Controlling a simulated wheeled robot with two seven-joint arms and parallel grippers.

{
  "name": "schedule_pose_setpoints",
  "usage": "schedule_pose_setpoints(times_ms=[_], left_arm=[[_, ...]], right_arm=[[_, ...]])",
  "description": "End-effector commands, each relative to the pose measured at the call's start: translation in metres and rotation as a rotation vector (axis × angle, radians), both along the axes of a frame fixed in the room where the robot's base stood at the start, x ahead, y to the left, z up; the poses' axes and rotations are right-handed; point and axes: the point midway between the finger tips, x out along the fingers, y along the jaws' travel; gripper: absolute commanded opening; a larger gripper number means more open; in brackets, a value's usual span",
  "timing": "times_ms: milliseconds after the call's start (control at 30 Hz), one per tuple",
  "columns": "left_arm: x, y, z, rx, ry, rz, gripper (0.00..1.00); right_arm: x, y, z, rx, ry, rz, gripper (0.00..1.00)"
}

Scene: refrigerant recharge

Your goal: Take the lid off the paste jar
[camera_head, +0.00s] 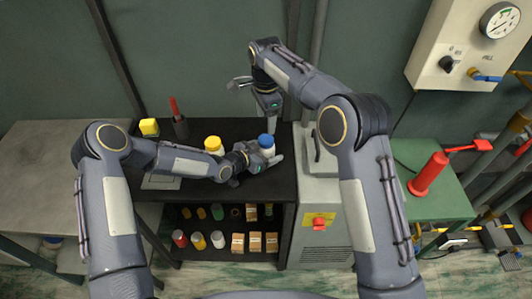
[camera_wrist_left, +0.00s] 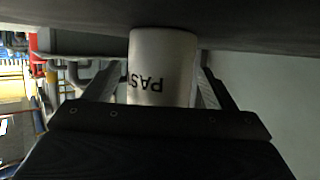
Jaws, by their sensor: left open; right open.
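The paste jar (camera_head: 267,151) is a white jar with a blue lid (camera_head: 266,140), upright near the right end of the black bench top. My left gripper (camera_head: 270,155) is low at the jar, open, with its fingers on either side of it. In the left wrist view the white jar (camera_wrist_left: 162,65) stands between the spread fingers, with part of its label, "PAS", upside down; its lid is out of that view. My right gripper (camera_head: 268,112) is open and points down above and just behind the blue lid. Its fingertips are small and hard to make out.
A yellow-lidded jar (camera_head: 214,146) stands left of my left gripper. A yellow block (camera_head: 149,127) and a dark cup with a red-handled tool (camera_head: 180,126) are at the back left. The shelf below (camera_head: 225,255) holds jars and boxes. A grey machine (camera_head: 318,190) adjoins the bench's right side.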

Motion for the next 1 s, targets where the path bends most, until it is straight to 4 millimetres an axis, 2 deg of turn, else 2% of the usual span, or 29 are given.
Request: schedule_pose_setpoints(times_ms=[67, 633, 767, 1000], left_arm=[[-0.0001, 0.0001, 0.0002, 0.0, 0.0, 0.0, 0.75], [-0.0002, 0.0004, 0.0003, 0.0, 0.0, 0.0, 0.01], [-0.0002, 0.0004, 0.0003, 0.0, 0.0, 0.0, 0.0], [-0.0002, 0.0003, 0.0005, 0.0, 0.0, 0.0, 0.0]], right_arm=[[0.0, 0.0, 0.0001, 0.0, 0.0, 0.0, 0.63], [-0.0001, 0.0, -0.0003, 0.0, 0.001, 0.006, 0.63], [-0.0013, 0.0004, -0.0032, 0.001, 0.01, 0.08, 0.63], [-0.0013, 0.0008, -0.0031, 0.003, 0.01, 0.313, 0.63]])
